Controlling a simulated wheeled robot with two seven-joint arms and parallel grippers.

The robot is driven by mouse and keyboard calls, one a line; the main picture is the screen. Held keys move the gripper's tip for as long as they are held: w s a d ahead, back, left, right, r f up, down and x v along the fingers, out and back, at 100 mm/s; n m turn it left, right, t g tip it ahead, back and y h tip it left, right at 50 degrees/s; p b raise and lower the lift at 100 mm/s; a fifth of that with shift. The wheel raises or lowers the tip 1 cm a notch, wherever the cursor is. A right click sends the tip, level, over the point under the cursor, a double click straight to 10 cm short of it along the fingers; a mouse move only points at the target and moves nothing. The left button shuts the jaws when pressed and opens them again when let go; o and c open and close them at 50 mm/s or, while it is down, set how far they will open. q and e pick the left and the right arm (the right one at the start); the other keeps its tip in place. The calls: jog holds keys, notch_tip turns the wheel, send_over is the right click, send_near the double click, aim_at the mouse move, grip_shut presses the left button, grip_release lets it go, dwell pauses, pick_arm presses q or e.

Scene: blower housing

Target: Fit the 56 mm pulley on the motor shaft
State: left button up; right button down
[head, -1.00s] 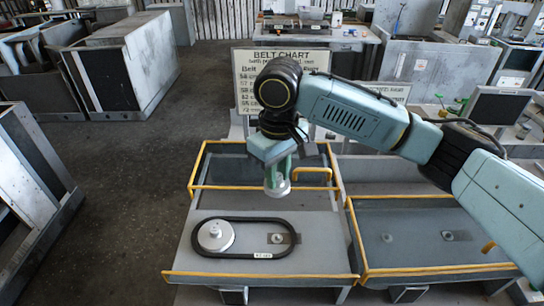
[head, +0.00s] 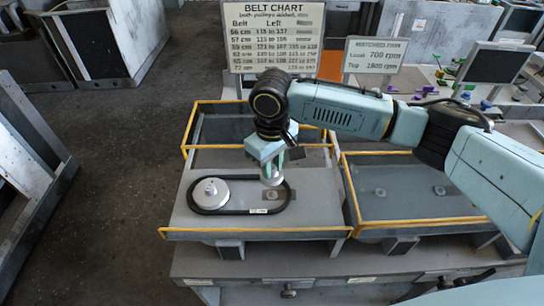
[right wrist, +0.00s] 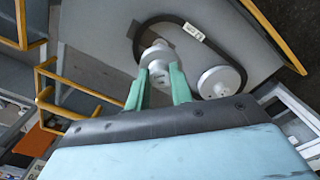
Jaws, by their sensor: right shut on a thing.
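My right gripper (head: 271,168) is shut on a small pale pulley (head: 272,180) and holds it over the right end of a black belt (head: 240,211). In the right wrist view the pulley (right wrist: 156,56) sits between the green fingertips (right wrist: 157,74). The belt loop (right wrist: 142,27) lies on the grey plate and carries a white label. A larger silver pulley (head: 211,191) stands inside the loop's left end; it also shows in the right wrist view (right wrist: 219,81). The motor shaft is hidden behind the gripper and pulley, and I cannot tell whether the pulley touches it. My left gripper is out of view.
Yellow rails edge the grey bay (head: 190,226). A second bay (head: 400,205) to the right holds a few small fittings. A belt chart (head: 274,38) and a smaller sign (head: 375,60) stand behind. The plate in front of the belt is clear.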

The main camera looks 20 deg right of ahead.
aim_at(273, 192)
notch_tip(273, 192, down, 4)
jog(key=b, duration=0.3)
jog(key=shift+r, duration=0.25)
jog(key=shift+f, duration=0.65)
jog(key=shift+s+p, duration=0.1)
jog(key=shift+p, duration=0.6)
jog(key=shift+p, duration=0.6)
jog(key=shift+f+p, duration=0.45)
jog(key=shift+f, duration=0.7)
dwell(0.4)
